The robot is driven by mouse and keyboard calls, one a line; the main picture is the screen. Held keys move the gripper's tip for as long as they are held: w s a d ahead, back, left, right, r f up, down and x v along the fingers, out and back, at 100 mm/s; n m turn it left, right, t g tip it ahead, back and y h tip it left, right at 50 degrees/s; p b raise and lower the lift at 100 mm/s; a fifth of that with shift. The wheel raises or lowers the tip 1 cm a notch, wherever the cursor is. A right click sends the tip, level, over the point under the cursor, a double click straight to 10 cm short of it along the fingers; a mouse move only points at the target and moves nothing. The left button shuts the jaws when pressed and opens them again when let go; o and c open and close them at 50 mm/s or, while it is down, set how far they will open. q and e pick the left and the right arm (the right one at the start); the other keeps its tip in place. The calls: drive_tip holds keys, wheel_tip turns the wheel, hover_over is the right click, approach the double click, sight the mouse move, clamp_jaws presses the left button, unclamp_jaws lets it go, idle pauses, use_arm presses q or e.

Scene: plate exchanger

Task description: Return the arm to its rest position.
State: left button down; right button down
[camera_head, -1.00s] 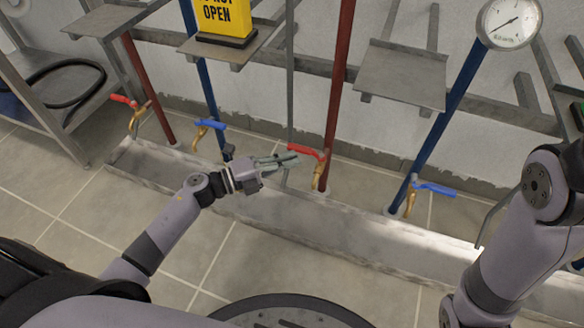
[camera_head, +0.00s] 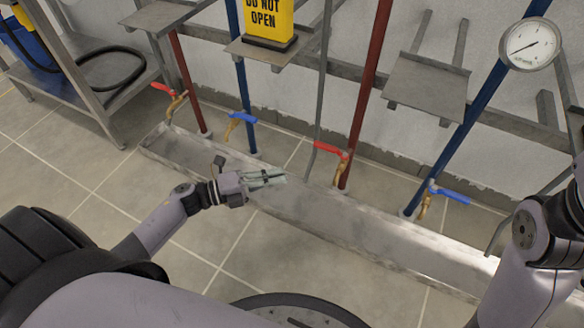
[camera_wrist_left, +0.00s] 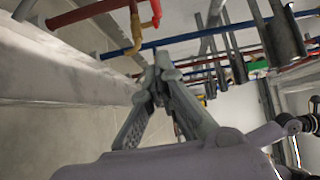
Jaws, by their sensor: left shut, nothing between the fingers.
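My left gripper (camera_head: 283,179) is shut and empty over the front part of the grey trough in the head view. It is apart from the valves, to the left of the nearer red-handled valve (camera_head: 331,152). In the left wrist view its fingers (camera_wrist_left: 155,78) meet at the tips with nothing between them. My left arm (camera_head: 155,232) comes in from the lower left. My right arm (camera_head: 540,245) shows at the right edge, but its gripper is outside the views.
The grey trough (camera_head: 370,248) runs along the wall below the pipes. Other valves have a red handle (camera_head: 163,88) and blue handles (camera_head: 240,117) (camera_head: 449,195). A yellow sign (camera_head: 268,20) and a gauge (camera_head: 530,43) are above. A metal shelf (camera_head: 110,85) stands at left. Tiled floor is clear.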

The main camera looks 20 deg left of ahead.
use_arm(q)
drive_tip(key=shift+s+a, duration=0.5)
